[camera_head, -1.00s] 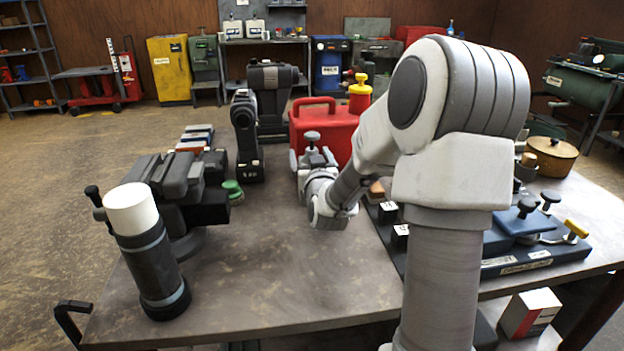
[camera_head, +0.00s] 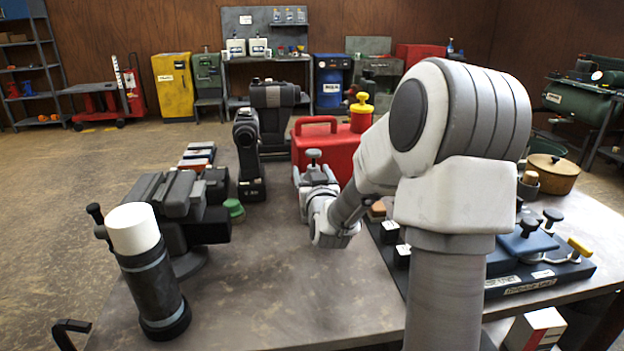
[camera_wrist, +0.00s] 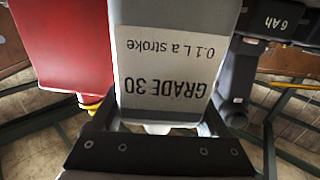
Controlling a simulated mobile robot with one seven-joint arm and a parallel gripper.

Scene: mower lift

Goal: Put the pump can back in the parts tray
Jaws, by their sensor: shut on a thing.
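The pump can (camera_wrist: 175,30) is grey with a pale label reading "GRADE 30, 0.1 L a stroke", upside down in the wrist view. My gripper (camera_wrist: 158,112) is shut on it, with a dark finger at each side. In the head view, the can's knobbed top (camera_head: 313,157) shows just beyond my gripper (camera_head: 318,180), in front of the red can. My wrist hides most of its body, so I cannot tell whether it touches the table. A dark, labelled tray-like base (camera_head: 530,283) lies at right, partly behind my arm; I cannot tell if it is the parts tray.
A red jerrycan (camera_head: 318,148) with a yellow cap stands close behind the can. It also shows in the wrist view (camera_wrist: 62,45). A dark cordless tool (camera_head: 248,150) stands to the left, beside a green-topped item (camera_head: 234,210). The table's front middle (camera_head: 290,290) is clear.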

